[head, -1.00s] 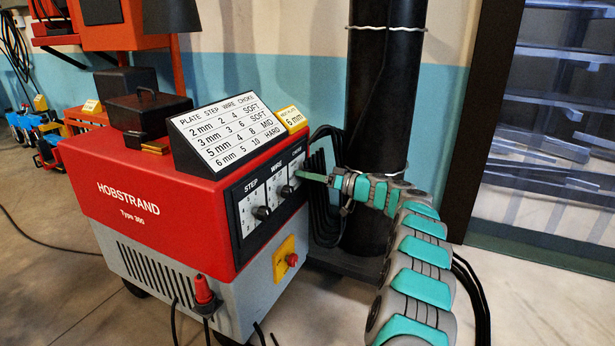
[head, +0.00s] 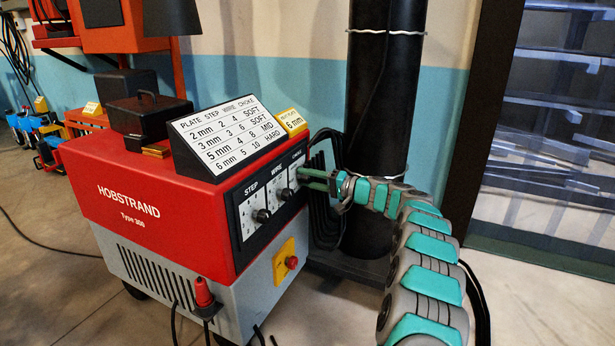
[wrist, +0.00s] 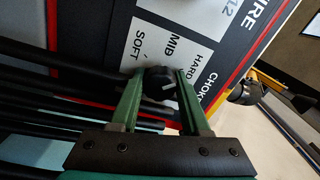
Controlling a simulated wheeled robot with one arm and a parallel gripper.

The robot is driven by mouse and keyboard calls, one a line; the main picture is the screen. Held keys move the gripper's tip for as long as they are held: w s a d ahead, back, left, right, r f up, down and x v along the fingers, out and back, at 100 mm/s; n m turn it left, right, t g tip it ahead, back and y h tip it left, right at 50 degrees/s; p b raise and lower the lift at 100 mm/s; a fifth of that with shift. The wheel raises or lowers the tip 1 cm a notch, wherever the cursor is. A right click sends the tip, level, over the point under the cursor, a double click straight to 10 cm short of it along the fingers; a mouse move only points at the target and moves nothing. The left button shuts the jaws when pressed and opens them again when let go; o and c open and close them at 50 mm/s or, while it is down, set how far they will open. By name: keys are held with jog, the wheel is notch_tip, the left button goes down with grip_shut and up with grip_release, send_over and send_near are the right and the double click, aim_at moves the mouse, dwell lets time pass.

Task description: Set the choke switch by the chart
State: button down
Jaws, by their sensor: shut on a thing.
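The red and grey welder (head: 150,215) has a chart (head: 228,128) on top with columns PLATE, STEP, WIRE and CHOKE. Its 6 mm row reads 5, 10, HARD. A yellow tag (head: 292,122) beside it reads 6 mm. The choke switch (wrist: 158,80) is a dark knob below the labels SOFT, MID and HARD in the wrist view. A pale mark shows on its right part; which label it points at I cannot tell. My gripper (wrist: 160,86) is shut on this knob, one green finger on each side. In the head view my gripper (head: 312,178) hides the knob.
The step knob (head: 261,215) and wire knob (head: 285,194) sit left of the choke switch. A yellow plate with a red button (head: 291,262) is below. A black pillar (head: 382,110) stands close behind my arm, with dark cables (head: 325,200) beside the welder.

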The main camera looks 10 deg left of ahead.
jog(key=shift+w+d+r+m+p, duration=0.1)
jog(key=shift+m+p, duration=0.35)
jog(key=shift+m, duration=0.65)
jog(key=shift+c, duration=1.9)
grip_release()
jog(key=v, duration=0.7)
jog(key=shift+d, duration=0.35)
jog(key=shift+s, duration=0.2)
